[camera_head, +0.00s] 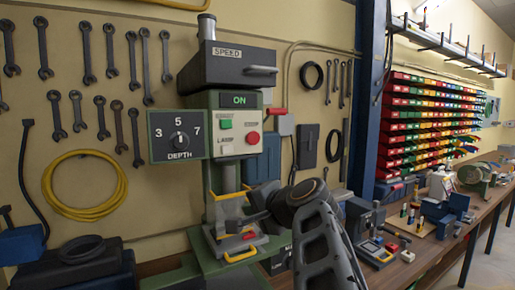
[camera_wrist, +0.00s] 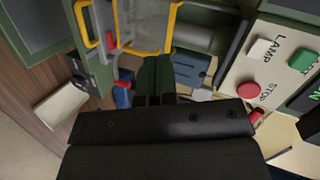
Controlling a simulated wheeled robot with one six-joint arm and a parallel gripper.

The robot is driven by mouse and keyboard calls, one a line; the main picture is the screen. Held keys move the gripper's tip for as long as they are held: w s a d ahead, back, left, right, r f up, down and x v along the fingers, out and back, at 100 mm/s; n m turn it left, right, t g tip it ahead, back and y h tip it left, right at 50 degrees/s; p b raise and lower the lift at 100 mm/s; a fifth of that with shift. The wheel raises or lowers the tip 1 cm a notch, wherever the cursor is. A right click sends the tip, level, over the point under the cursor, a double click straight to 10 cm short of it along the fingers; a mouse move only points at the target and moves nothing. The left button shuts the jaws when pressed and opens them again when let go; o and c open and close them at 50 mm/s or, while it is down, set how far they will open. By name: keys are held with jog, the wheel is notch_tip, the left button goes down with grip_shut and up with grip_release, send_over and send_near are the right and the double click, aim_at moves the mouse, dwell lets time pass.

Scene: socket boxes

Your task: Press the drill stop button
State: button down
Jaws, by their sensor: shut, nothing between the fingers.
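The drill press has a pale control panel (camera_head: 238,147). Its round red stop button (camera_head: 252,138) sits on the right side, below the green start button (camera_head: 225,124). A green "ON" display is lit above them. In the wrist view the red button (camera_wrist: 249,91) lies right of my fingers, beside the word STOP, with the green button (camera_wrist: 302,60) beyond it. My gripper (camera_head: 243,222) is below the panel, in front of the drill column, apart from the stop button. In the wrist view my gripper (camera_wrist: 154,66) is shut and empty.
A yellow-framed guard (camera_head: 228,196) stands around the drill's working area close to my gripper. A depth dial box (camera_head: 180,136) is left of the panel. A vise (camera_head: 365,217) and small parts crowd the bench at the right. Wrenches hang on the wall.

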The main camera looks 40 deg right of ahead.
aim_at(254, 144)
jog(key=s+d+r+m+t+h, duration=0.1)
jog(key=s+d+r+m+t, duration=0.1)
jog(key=r, duration=0.4)
jog(key=s+d+r+m+t+h, duration=0.2)
jog(key=d+r, duration=0.2)
jog(key=r, duration=0.2)
jog(key=shift+d+m, duration=0.3)
jog(key=shift+d, duration=0.05)
jog(key=w+p, duration=0.1)
jog(key=w, duration=0.3)
jog(key=w+d+p, duration=0.1)
jog(key=w+p, duration=0.1)
jog(key=w, duration=0.2)
jog(key=w+p, duration=0.1)
jog(key=w, duration=0.3)
jog(key=shift+w+d+r, duration=0.1)
jog(key=shift+d+r, duration=0.05)
jog(key=shift+d, duration=0.2)
jog(key=shift+w+d+p, duration=0.15)
jog(key=shift+w+p, duration=0.25)
jog(key=shift+w, duration=0.4)
